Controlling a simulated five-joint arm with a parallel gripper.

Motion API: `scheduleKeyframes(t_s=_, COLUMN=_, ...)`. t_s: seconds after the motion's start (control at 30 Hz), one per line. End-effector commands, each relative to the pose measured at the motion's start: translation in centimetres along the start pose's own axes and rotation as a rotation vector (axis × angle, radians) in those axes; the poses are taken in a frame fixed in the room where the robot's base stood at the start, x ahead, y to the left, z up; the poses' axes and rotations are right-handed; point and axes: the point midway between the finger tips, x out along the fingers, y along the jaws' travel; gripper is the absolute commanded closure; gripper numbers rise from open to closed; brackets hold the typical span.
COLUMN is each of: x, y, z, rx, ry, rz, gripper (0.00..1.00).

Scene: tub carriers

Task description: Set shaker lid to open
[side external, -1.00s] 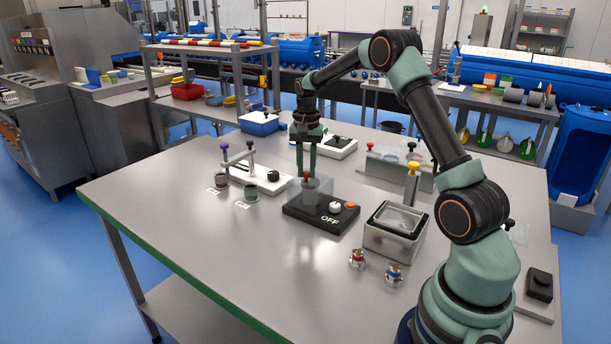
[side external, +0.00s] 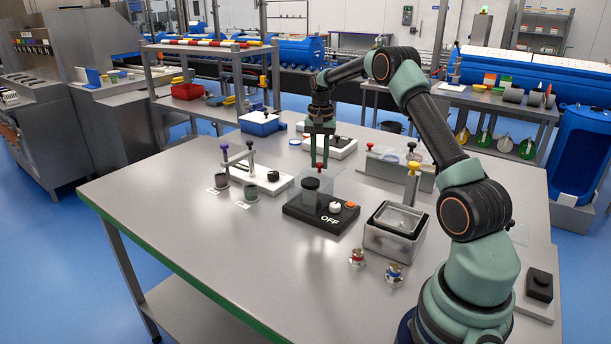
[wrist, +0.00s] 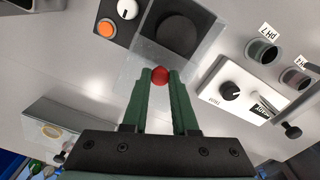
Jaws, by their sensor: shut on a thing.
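The shaker (side external: 300,215) is a black base marked OFF, with a white knob (side external: 335,207) and an orange button (side external: 350,205). A dark round holder (side external: 311,190) stands on its left part. The clear shaker lid (side external: 328,183) has a red ball knob (wrist: 159,75). My gripper (side external: 319,163) is shut on this red knob at the far side of the shaker. In the wrist view my gripper (wrist: 160,80) has a finger on each side of the knob, and the clear lid spreads out around it. The lid's exact tilt is hard to tell.
A white unit (side external: 268,181) and two dark cups (side external: 251,193) stand left of the shaker. A steel bath (side external: 390,240) with a yellow handle stands to the right. A white box (side external: 340,147) stands behind. The front left table is clear.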

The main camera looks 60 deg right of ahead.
Motion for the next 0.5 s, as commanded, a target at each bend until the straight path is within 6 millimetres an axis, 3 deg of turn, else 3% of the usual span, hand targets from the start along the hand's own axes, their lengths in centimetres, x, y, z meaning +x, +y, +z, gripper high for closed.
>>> scheduleKeyframes(t_s=0.2, x=-0.1, y=1.1, z=-2.9, rx=0.001, ry=0.005, rz=-0.003, gripper=1.0)
scheduleKeyframes(t_s=0.5, x=-0.2, y=1.5, z=-3.8, rx=0.002, ry=0.008, rz=-0.005, gripper=1.0)
